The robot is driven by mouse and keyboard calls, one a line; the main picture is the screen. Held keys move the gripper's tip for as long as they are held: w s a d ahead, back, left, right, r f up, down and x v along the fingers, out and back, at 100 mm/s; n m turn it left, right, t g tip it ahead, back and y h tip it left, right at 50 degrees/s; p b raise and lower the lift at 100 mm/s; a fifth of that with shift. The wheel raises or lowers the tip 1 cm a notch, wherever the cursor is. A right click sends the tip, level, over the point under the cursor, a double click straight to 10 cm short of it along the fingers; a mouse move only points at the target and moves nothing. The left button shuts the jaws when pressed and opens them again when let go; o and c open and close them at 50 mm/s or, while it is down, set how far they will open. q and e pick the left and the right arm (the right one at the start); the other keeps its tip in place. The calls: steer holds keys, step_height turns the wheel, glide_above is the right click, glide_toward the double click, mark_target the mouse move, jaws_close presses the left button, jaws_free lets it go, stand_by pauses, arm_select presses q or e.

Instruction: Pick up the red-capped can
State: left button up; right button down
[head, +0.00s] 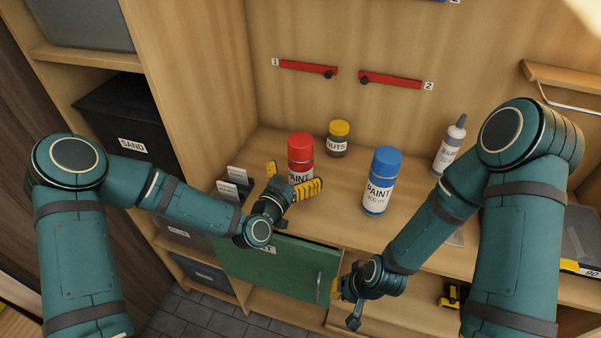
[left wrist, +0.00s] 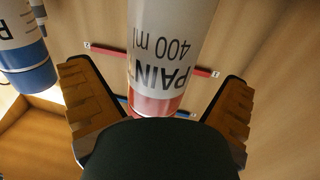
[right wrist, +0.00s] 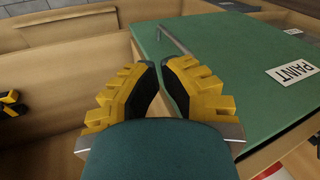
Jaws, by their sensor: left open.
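The red-capped can (head: 300,146), a white paint can with a red top, stands upright on the workbench (head: 338,222) in the head view. My left gripper (head: 293,180) is open, just in front of the can's lower part. In the left wrist view the can (left wrist: 172,50) shows between the two spread fingers, apart from both; its printed label reads 400 ml. My right gripper (head: 338,290) is low by the green door's edge, with its fingertips nearly together and nothing between them in the right wrist view (right wrist: 161,68).
A blue-capped paint can (head: 379,182) stands right of the red one. A yellow-lidded jar (head: 338,139) stands behind, and a grey-tipped bottle (head: 450,145) is at the back right. Small labelled cards (head: 236,178) are at left. The green door (head: 285,268) is below the bench top.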

arm_select(q)
steer(key=x, duration=0.4)
steer(key=shift+w, duration=0.2)
steer(key=shift+c, duration=0.3)
steer(key=c, duration=1.3)
steer(key=shift+c, duration=0.2)
